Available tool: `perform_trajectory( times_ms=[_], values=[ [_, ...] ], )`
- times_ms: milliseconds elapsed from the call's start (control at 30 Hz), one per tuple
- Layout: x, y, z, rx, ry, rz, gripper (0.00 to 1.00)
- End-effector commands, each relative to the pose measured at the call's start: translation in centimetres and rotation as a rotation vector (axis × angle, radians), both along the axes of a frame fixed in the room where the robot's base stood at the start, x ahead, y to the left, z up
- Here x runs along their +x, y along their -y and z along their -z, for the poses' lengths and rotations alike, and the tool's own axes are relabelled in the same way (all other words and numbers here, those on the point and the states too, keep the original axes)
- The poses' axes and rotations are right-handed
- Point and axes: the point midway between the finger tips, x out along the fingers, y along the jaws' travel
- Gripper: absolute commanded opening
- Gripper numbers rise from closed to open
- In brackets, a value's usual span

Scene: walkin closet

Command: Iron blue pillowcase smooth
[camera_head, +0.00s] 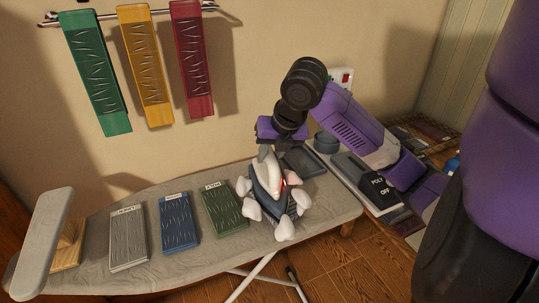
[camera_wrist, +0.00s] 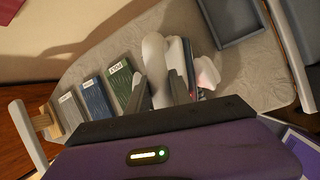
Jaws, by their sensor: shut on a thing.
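The blue pillowcase (camera_head: 180,222) lies flat on the ironing board (camera_head: 95,285), with dark wrinkle marks across it, between a grey cloth (camera_head: 128,240) and a green cloth (camera_head: 222,212). It also shows in the wrist view (camera_wrist: 96,98). My gripper (camera_wrist: 160,84) is shut on the handle of a white and dark iron (camera_head: 268,184). The iron is over the board's right part, to the right of the green cloth. White puffs and a small red light show around it. Its soleplate is hidden, so I cannot tell whether it touches the board.
A dark tray (camera_head: 302,161) lies behind the iron. A small padded board (camera_head: 45,240) stands at the far left. Green (camera_head: 97,75), yellow (camera_head: 146,68) and red (camera_head: 192,62) cloths hang from a wall rail.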

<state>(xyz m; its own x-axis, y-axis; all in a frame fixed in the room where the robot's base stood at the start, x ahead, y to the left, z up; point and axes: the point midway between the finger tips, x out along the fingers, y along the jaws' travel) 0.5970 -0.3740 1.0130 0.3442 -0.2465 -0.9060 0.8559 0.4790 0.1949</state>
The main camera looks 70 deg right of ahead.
Motion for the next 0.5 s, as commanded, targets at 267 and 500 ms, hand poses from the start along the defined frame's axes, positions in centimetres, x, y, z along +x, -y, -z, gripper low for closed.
perform_trajectory(
  times_ms=[267, 500],
  values=[
    [0.02, 0.05, 0.10, -0.003, 0.003, 0.000, 0.00],
    [0.02, 0.05, 0.37, -0.003, 0.003, 0.000, 0.00]
  ],
)
